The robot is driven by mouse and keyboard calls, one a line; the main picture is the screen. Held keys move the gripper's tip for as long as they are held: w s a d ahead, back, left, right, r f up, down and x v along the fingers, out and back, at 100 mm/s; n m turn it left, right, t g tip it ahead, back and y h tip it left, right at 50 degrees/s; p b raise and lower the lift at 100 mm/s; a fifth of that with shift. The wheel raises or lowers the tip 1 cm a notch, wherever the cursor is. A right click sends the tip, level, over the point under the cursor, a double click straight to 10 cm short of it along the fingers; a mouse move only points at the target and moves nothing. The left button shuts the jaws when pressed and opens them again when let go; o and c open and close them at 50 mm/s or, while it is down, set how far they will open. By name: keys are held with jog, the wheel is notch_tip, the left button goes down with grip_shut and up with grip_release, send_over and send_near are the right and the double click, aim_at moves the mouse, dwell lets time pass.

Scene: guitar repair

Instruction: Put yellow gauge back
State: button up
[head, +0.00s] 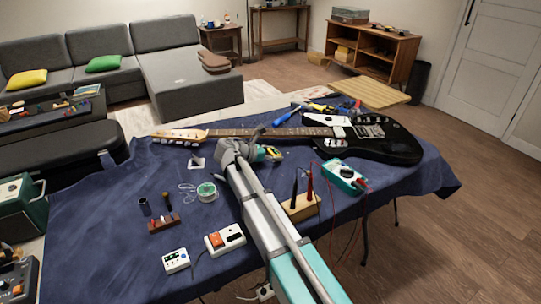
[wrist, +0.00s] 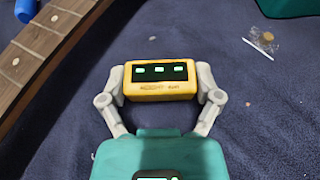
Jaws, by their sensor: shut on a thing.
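The yellow gauge (wrist: 161,91) is a small yellow box with a black display showing several small lit marks. In the wrist view it sits between the two grey fingers of my gripper (wrist: 161,84), which is shut on it. In the head view the yellow gauge (head: 272,153) shows just right of my gripper (head: 262,152), near the middle of the blue cloth, partly hidden by the gripper. The cloth lies below the gauge; I cannot tell whether they touch.
A black electric guitar (head: 385,150) lies along the back of the cloth-covered table (head: 100,220), its neck (wrist: 35,55) near my gripper.

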jog(key=shift+f, duration=0.2)
jog(key=o, duration=1)
jog(key=shift+o, duration=0.2)
jog(key=shift+r, duration=0.2)
jog(key=shift+s+a+r, duration=0.1)
jog(key=shift+s+a+r+p, duration=0.15)
jog(key=shift+a+r+p, duration=0.05)
jog(key=shift+a+p, duration=0.1)
jog(key=p+v, duration=0.4)
jog(key=v, duration=0.7)
jog(key=shift+f, duration=0.1)
